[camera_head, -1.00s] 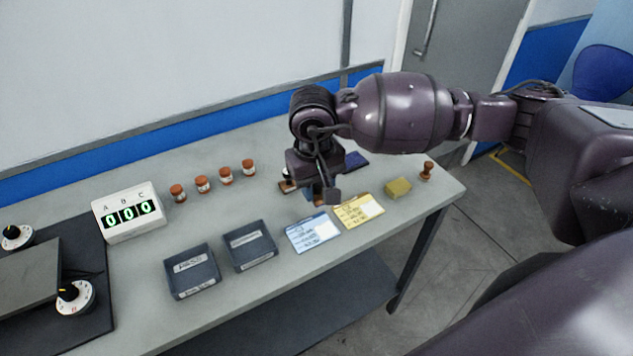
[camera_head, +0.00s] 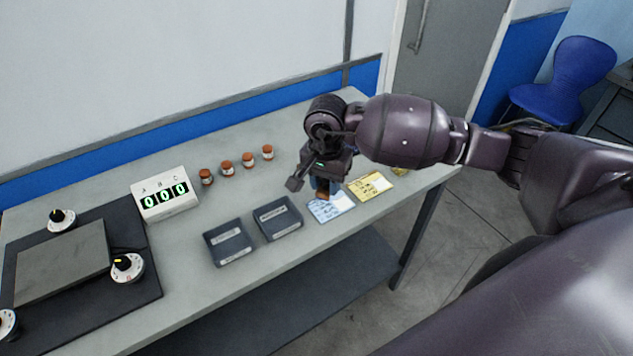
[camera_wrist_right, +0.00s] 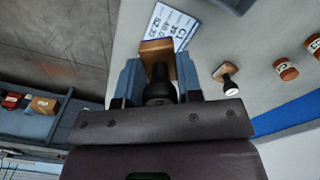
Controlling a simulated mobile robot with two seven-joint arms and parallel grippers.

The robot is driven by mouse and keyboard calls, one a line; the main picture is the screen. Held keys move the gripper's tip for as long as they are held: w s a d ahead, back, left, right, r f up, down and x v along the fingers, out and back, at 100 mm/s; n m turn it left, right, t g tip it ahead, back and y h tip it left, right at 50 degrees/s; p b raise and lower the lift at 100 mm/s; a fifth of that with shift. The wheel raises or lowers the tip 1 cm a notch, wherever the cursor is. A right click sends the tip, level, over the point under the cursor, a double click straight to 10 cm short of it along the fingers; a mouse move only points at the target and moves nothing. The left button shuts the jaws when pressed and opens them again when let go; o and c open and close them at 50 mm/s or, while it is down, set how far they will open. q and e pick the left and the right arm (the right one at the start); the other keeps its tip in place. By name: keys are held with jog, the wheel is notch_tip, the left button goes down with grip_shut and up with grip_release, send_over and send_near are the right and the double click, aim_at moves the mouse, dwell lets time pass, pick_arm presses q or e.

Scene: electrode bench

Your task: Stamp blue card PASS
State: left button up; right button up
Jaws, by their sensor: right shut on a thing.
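The blue card (camera_head: 334,208) lies flat on the bench, left of the yellow card (camera_head: 371,186). My right gripper (camera_head: 323,186) is at the blue card's upper left part, fingers pointing down. It is shut on a stamp with a dark handle and wooden base (camera_wrist_right: 157,52), which also shows in the head view (camera_head: 322,194). In the wrist view the blue card (camera_wrist_right: 171,22) shows partly beyond the wooden base, which hides the rest. I cannot tell whether the base touches the card. A second stamp (camera_wrist_right: 227,75) stands on the bench beside the gripper. My left gripper is not in view.
Two dark labelled trays (camera_head: 228,242) (camera_head: 279,218) stand left of the cards. Several orange-capped jars (camera_head: 227,168) line the back. A dark mat with dials (camera_head: 127,267) is at the left.

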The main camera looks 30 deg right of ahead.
jog(key=shift+w+d+f+m, duration=0.25)
jog(key=shift+d+f+m, duration=0.6)
jog(key=shift+m, duration=1.2)
jog(key=shift+w+d+f+m, duration=0.3)
jog(key=shift+d+m, duration=0.9)
jog(key=shift+m, duration=0.8)
jog(key=shift+w+d+f+m, duration=0.25)
jog(key=shift+d+f+m, duration=0.6)
jog(key=shift+m, duration=1.2)
jog(key=shift+d+f+b, duration=0.2)
jog(key=shift+f+b, duration=0.2)
jog(key=shift+f, duration=0.55)
jog(key=shift+f+b, duration=0.5)
jog(key=shift+f, duration=0.55)
jog(key=shift+f, duration=0.1)
